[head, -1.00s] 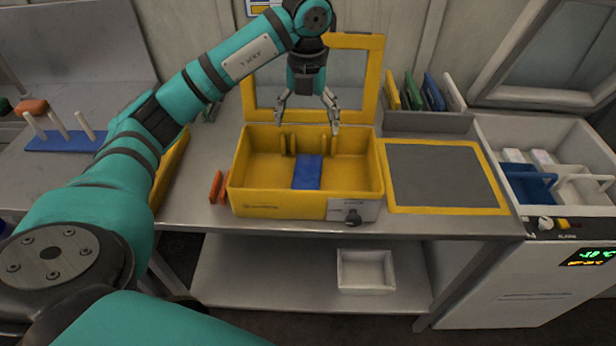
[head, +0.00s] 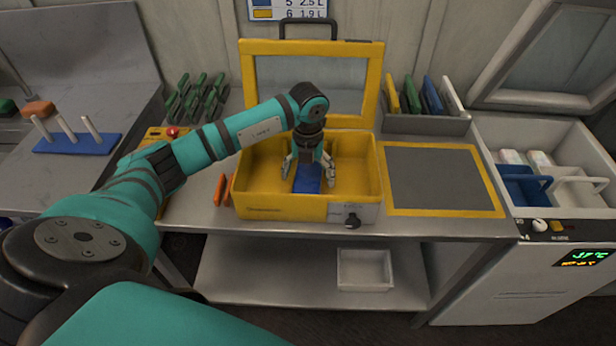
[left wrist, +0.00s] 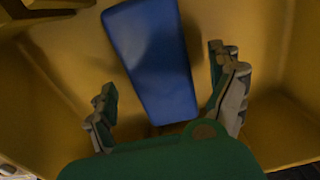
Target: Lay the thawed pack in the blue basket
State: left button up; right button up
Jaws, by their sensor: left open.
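The blue pack (head: 307,180) lies in the open yellow box (head: 270,204) on the bench. It also shows in the left wrist view (left wrist: 152,62), lying on the box floor. My left gripper (head: 309,183) reaches down into the box, open, with one finger on each side of the pack's near part. In the wrist view a gap shows between the fingers and the pack; I cannot tell how close they are in height. The blue basket (head: 526,189) sits in the open chest freezer at the right. My right gripper is not in view.
A white basket (head: 580,192) stands beside the blue one, with pale packs behind. The freezer (head: 535,280) lid is up. A grey mat with yellow border (head: 440,180) lies between box and freezer. A rack of coloured panels (head: 427,122) stands behind it. The box lid (head: 377,90) stands open.

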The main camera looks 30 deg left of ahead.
pick_arm(q)
jog(key=shift+f, duration=0.7)
jog(key=shift+r, duration=0.1)
jog(key=c, duration=1.7)
